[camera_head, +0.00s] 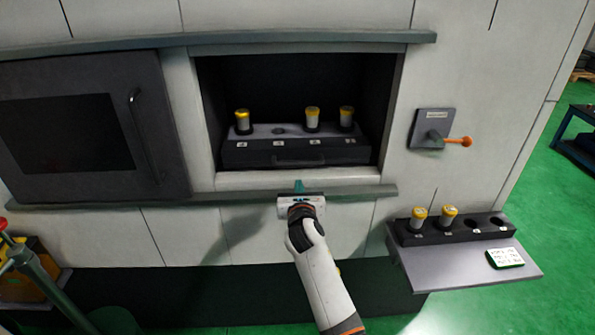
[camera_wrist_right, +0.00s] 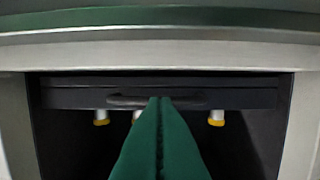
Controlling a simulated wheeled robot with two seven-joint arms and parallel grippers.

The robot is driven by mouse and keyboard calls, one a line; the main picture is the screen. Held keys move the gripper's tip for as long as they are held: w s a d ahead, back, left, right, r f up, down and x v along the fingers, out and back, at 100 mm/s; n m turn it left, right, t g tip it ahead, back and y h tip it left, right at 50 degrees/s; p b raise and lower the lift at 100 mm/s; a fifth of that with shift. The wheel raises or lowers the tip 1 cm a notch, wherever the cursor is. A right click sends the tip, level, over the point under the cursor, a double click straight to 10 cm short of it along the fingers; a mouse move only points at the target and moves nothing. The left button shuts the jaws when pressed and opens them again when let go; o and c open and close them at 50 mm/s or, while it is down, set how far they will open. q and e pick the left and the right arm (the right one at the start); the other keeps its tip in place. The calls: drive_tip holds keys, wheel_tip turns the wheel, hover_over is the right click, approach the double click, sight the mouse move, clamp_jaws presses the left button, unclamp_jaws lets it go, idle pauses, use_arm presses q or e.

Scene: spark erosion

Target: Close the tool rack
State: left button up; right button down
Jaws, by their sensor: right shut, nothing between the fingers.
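The tool rack (camera_head: 237,158) sits inside the open machine cavity, a dark drawer with a bar handle (camera_head: 300,161) on its front. Three yellow-capped tools stand in it; the second slot from the left is empty. My right gripper (camera_head: 299,186) is shut and empty, in front of the sill below the rack's handle. In the right wrist view, the shut green fingers (camera_wrist_right: 160,100) overlap the rack's handle (camera_wrist_right: 125,101); I cannot tell whether they touch it. The rack front (camera_wrist_right: 75,96) and hanging-looking tools show behind. My left gripper is not in view.
A dark sliding door (camera_head: 150,120) with a handle stands left of the cavity. Rails (camera_head: 230,197) run above and below the opening. At right are an orange-tipped lever (camera_head: 460,141) and a side shelf (camera_head: 440,270) with a holder carrying two tools and a note card.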

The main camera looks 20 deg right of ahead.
sight(297, 163)
drive_tip(key=x, duration=0.3)
drive_tip(key=r+x, duration=0.1)
drive_tip(key=x, duration=0.2)
drive_tip(key=shift+w+r, duration=0.1)
drive_tip(key=shift+w, duration=0.05)
drive_tip(key=b+x, duration=0.2)
drive_tip(key=x, duration=0.1)
drive_tip(key=shift+w+d+r, duration=0.1)
drive_tip(key=shift+w+r, duration=0.15)
drive_tip(key=shift+d+r, duration=0.1)
drive_tip(key=shift+r, duration=0.2)
